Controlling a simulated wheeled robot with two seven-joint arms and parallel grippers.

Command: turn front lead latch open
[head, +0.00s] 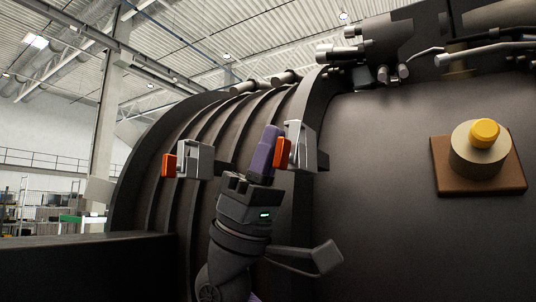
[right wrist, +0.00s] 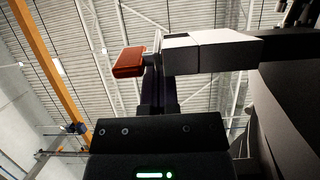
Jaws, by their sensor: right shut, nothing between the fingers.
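Two latches with grey metal bodies and red-orange handles sit on the dark ribbed engine casing in the head view. One latch (head: 196,160) is at the left, with its red handle (head: 169,165) at its left side. The other latch (head: 306,146) is nearer the middle, with its red handle (head: 283,153) also on its left. Which is the front lead latch is not marked. My right gripper (head: 270,133) is shut and empty, its purple fingers pointing up just left of the middle latch's handle. In the right wrist view a red handle (right wrist: 129,61) shows beside the fingers; contact is unclear.
A yellow knob (head: 485,132) on a round base and brown plate (head: 477,181) stands on the smooth casing at the right. Pipes and fittings (head: 390,55) run along the casing's top. Shelving (head: 50,200) is far back at the left.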

